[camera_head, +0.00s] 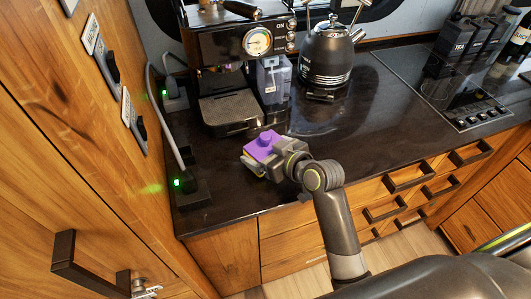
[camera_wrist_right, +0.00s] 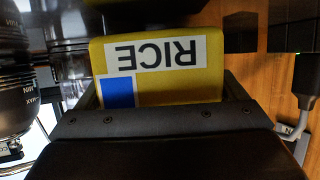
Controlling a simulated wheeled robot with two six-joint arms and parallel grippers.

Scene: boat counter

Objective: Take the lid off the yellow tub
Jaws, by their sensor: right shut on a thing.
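The purple lid (camera_head: 263,146) with a raised knob sits on the yellow tub, seen from above in the head view. The tub is mostly hidden there by the lid and gripper. In the right wrist view the yellow tub (camera_wrist_right: 210,80) shows its face with an upside-down white RICE label and a blue square; the lid is not visible there. My right gripper (camera_head: 268,160) is shut on the tub, its fingers at either side of it below the lid. I cannot tell whether the tub touches the counter. My left gripper is not in view.
The dark counter (camera_head: 342,150) has free room to the right of the tub. The coffee machine (camera_head: 228,45) and kettle (camera_head: 327,60) stand behind. A socket block (camera_head: 190,188) with a cable is at left. The hob (camera_head: 440,92) and black canisters (camera_head: 470,40) are farther right.

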